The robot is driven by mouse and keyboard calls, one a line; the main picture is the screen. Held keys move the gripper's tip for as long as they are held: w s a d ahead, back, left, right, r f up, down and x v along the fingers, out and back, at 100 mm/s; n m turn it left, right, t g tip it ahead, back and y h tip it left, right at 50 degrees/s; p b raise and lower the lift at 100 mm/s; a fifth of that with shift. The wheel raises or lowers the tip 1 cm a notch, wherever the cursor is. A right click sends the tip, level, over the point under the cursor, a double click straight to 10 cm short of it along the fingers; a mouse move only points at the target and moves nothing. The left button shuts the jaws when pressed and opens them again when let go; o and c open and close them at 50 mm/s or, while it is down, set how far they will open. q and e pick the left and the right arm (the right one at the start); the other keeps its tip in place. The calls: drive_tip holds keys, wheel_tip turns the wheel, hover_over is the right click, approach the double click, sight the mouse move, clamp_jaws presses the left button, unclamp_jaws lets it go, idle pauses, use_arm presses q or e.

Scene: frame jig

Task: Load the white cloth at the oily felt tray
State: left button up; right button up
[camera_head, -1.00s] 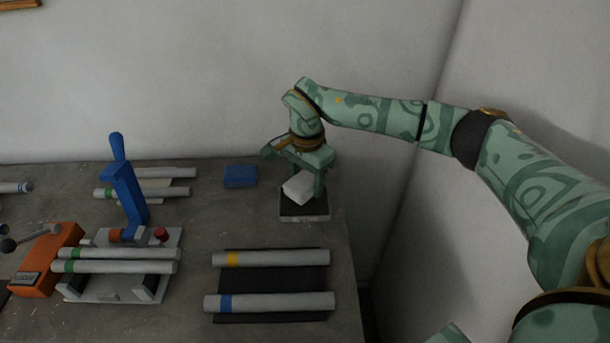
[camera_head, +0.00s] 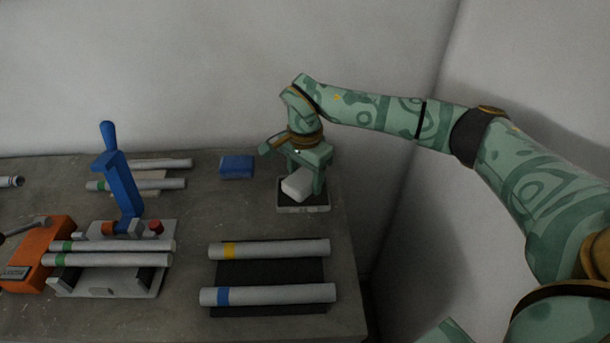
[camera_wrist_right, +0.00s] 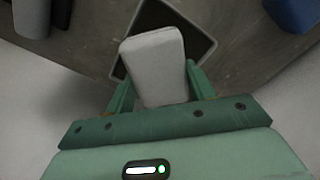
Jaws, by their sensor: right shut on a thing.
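The white cloth (camera_head: 297,185) is a small pale block between the fingers of my right gripper (camera_head: 306,182), which is shut on it. In the right wrist view the cloth (camera_wrist_right: 155,62) sits between the two green fingers of the gripper (camera_wrist_right: 158,85). The oily felt tray (camera_head: 315,209) is a small dark tray with a pale rim at the table's right back. It also shows in the right wrist view (camera_wrist_right: 198,42), partly hidden by the cloth. The cloth is over the tray; I cannot tell whether they touch. My left gripper is not in view.
A blue block (camera_head: 237,167) lies left of the tray. Two grey tubes with yellow (camera_head: 285,249) and blue (camera_head: 285,295) bands lie on a dark mat in front. A jig with a blue lever (camera_head: 122,185) and an orange box (camera_head: 38,258) stand at left.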

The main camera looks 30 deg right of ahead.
sight(305, 176)
drive_tip(key=shift+f, duration=0.5)
drive_tip(key=shift+f, duration=0.1)
idle(1.6)
wheel_tip(305, 176, up, 7)
drive_tip(key=p, duration=0.6)
drive_tip(key=shift+r+p, duration=0.2)
drive_tip(key=shift+p, duration=0.15)
drive_tip(key=shift+f, duration=0.1)
idle(0.4)
